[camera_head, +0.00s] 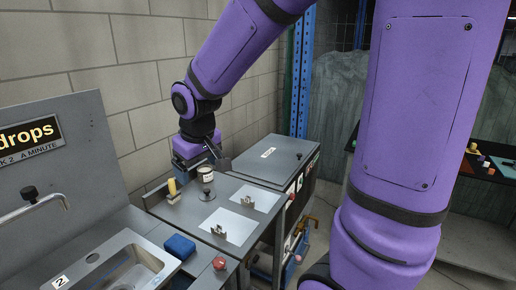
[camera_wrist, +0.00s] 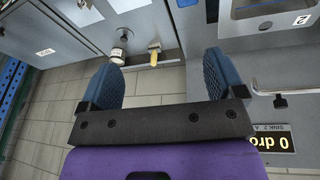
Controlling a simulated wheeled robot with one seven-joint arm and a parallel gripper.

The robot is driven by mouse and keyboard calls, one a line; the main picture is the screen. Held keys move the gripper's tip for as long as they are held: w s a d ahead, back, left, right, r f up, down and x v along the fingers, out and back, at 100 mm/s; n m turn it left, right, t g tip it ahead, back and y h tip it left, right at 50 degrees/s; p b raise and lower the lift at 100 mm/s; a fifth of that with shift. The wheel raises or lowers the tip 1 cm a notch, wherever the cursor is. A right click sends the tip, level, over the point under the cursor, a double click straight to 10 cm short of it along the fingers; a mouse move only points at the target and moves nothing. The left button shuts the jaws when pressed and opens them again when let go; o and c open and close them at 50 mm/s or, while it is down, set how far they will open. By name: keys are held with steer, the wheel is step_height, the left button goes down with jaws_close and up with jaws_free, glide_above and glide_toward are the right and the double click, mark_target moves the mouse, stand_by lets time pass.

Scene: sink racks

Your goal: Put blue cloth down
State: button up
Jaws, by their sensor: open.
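A blue block-like cloth (camera_head: 180,246) lies on the counter at the sink's right rim in the head view. A small blue patch (camera_wrist: 186,3) at the top edge of the wrist view seems to be the same cloth, mostly cut off. My gripper (camera_head: 202,163) is at the back of the counter near the wall, well behind the cloth and apart from it. In the wrist view my gripper (camera_wrist: 165,72) is open, with its two blue ribbed pads wide apart and nothing between them.
A small jar (camera_head: 206,173) and a yellow-handled tool (camera_head: 172,187) stand close to my gripper. Two pale plates (camera_head: 229,226) with metal fixtures lie in front. The sink (camera_head: 130,268), tap (camera_head: 38,205) and red knob (camera_head: 219,263) are nearer.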

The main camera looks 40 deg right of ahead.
steer(key=s+d+r+m+t, duration=0.1)
steer(key=s+r, duration=0.4)
steer(key=s, duration=0.4)
steer(key=s+d+r+t, duration=0.1)
steer(key=s+r, duration=0.4)
steer(key=s, duration=0.4)
steer(key=shift+s+m+y, duration=0.25)
steer(key=shift+m+y, duration=0.15)
steer(key=shift+o, duration=0.5)
steer(key=shift+w, duration=0.1)
